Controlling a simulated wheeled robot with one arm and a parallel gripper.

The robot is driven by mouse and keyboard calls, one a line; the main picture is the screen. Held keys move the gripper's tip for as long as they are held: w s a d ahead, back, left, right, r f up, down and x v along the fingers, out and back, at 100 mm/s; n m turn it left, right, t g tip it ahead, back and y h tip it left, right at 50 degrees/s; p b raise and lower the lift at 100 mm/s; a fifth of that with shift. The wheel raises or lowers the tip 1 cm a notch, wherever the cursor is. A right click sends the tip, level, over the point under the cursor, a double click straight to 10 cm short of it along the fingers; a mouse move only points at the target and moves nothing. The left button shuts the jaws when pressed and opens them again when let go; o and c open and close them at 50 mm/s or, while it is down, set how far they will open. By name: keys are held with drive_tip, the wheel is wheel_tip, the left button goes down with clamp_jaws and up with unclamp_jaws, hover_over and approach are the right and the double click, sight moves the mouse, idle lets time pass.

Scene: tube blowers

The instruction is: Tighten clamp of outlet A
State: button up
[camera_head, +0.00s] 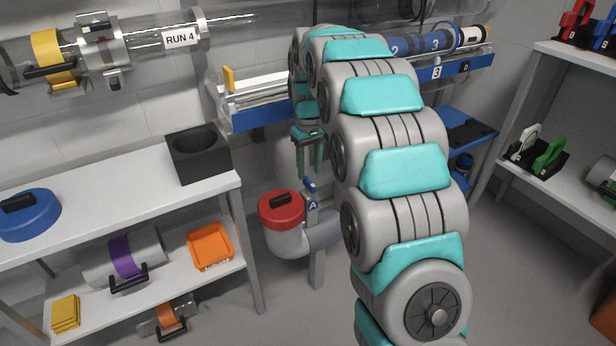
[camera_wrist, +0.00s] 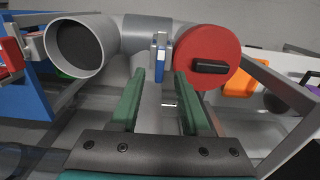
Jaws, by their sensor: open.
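Outlet A is a grey pipe elbow (camera_head: 288,243) with a red cap (camera_head: 281,210) that has a black handle. A blue sign lettered A (camera_head: 312,205) stands beside the cap, with a small blue lever-like part (camera_head: 309,184) just above it. My gripper (camera_head: 309,175) points down, open and empty, just above this blue part. In the wrist view, my green fingers (camera_wrist: 161,78) are apart, with a blue and white upright part (camera_wrist: 159,57) beyond the gap between them. The red cap (camera_wrist: 207,60) is to its right. I cannot tell whether the clamp is loose or tight.
An open grey pipe end (camera_wrist: 80,48) shows left in the wrist view. A white bench (camera_head: 100,205) with a black holder (camera_head: 198,153) stands at the left. A blue-fronted rack (camera_head: 262,114) is behind my gripper. A shelf (camera_head: 585,185) stands at the right.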

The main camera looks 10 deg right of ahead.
sight(309, 181)
drive_tip(key=shift+f, duration=1.8)
clamp_jaws()
